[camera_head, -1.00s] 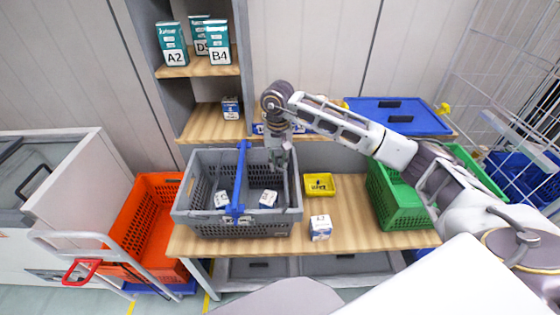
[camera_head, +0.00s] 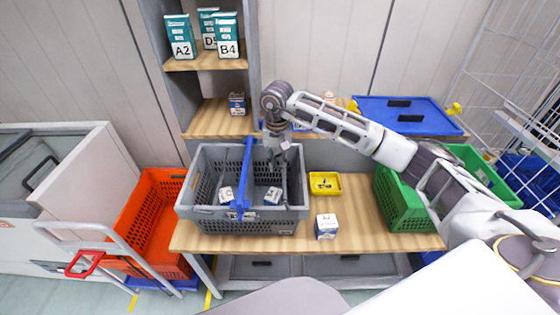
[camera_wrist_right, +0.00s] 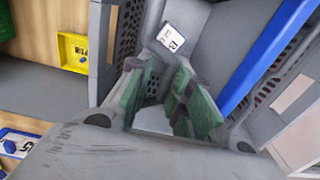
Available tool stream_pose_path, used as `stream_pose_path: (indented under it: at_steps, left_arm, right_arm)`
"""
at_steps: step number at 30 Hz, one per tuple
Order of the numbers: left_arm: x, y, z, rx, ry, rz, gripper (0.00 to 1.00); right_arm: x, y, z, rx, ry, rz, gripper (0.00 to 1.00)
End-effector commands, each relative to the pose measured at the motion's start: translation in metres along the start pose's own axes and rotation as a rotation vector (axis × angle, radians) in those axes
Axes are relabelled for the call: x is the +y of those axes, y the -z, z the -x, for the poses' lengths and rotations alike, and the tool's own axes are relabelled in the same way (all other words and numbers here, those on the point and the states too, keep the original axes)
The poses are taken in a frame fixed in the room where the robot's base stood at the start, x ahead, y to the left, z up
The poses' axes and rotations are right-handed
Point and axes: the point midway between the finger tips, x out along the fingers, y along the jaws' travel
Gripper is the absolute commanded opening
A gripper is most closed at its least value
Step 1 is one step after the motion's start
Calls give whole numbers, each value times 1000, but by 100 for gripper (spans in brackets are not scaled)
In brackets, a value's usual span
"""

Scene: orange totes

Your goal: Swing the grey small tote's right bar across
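The grey tote (camera_head: 290,225) stands on the wooden table, with small white boxes inside. One blue bar (camera_head: 246,170) spans it front to back near the middle; it also shows at the right in the wrist view (camera_wrist_right: 268,52). I cannot tell a second bar apart. My right gripper (camera_head: 279,163) points down over the tote's right part, to the right of the bar and apart from it. In the wrist view its green-padded fingers (camera_wrist_right: 163,98) are spread with nothing held between them. A white box (camera_wrist_right: 172,38) lies beyond the fingers. My left gripper is out of view.
A yellow bin (camera_head: 325,183) and a white box (camera_head: 326,227) sit right of the tote. A green crate (camera_head: 400,205) is farther right, under my right arm. An orange tote (camera_head: 150,225) stands at left. Shelves with cartons (camera_head: 181,38) rise behind.

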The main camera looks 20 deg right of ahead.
Motion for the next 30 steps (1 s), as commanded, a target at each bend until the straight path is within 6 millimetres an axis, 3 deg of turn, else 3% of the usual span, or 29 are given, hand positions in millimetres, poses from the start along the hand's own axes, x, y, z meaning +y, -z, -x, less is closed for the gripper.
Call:
stream_pose_path:
  at_steps: [30]
  left_arm:
    - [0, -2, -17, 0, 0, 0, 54]
  right_arm:
    - [-11, 0, -20, -3, -5, -2, 14]
